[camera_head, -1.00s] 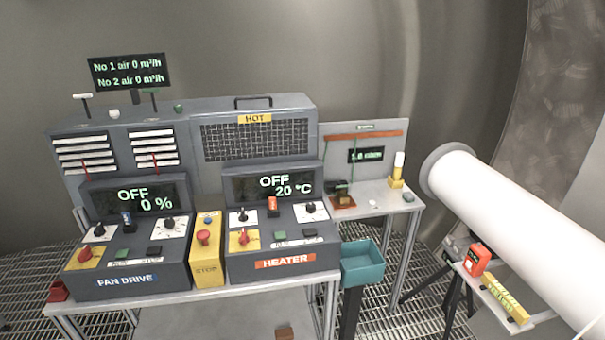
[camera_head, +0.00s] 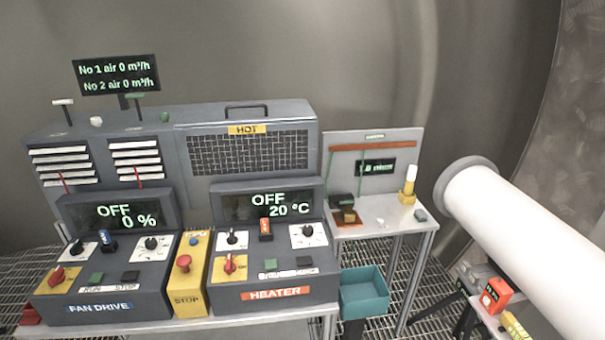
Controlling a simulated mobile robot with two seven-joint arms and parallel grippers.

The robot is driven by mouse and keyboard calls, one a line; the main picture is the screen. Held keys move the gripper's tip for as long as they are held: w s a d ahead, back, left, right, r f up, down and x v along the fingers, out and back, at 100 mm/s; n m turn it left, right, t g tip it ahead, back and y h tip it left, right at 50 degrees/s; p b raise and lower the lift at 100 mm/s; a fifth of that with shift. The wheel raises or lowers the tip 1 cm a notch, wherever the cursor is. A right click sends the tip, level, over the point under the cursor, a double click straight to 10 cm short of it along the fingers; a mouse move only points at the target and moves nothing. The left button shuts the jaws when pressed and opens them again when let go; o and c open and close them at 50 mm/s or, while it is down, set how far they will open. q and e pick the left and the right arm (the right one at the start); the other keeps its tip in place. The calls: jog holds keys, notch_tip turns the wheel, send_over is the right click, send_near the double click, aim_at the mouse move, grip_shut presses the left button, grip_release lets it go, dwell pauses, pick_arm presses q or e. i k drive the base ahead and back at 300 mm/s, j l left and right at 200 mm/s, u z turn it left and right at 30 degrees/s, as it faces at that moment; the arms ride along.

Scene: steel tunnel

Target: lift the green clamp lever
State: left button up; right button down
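I cannot tell for certain which part is the green clamp lever. A T-shaped handle with a dark greenish bar (camera_head: 135,96) stands upright on top of the grey cabinet, right of a similar handle with a white bar (camera_head: 63,102). A small green knob (camera_head: 164,117) sits on the cabinet top to its right. On the small side bench (camera_head: 383,213), a dark block (camera_head: 342,200) stands by a brown-orange plate (camera_head: 347,222); its details are too small to read. Neither of my grippers is in view.
The fan drive panel (camera_head: 110,280) and heater panel (camera_head: 275,270) stand in front, with a yellow stop box (camera_head: 189,285) between them. A large white tube (camera_head: 530,250) fills the right side.

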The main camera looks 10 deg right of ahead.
aim_at(345, 202)
jog(key=i+l+u, duration=0.15)
jog(key=i+l, duration=0.15)
jog(key=l, duration=0.15)
jog(key=i+l+u, duration=0.1)
jog(key=i+l, duration=0.2)
jog(key=l, duration=0.2)
jog(key=i+l+u, duration=0.15)
jog(key=i+l, duration=0.15)
jog(key=l, duration=0.2)
jog(key=i+l+u, duration=0.1)
jog(key=i+l, duration=0.15)
jog(key=l, duration=0.3)
jog(key=i+l+u, duration=0.15)
jog(key=l, duration=0.45)
jog(key=i+l+u, duration=0.15)
jog(key=l, duration=0.45)
jog(key=i+l+u, duration=0.1)
jog(key=i+l, duration=0.15)
jog(key=l, duration=0.35)
jog(key=i+l+u, duration=0.15)
jog(key=l, duration=0.45)
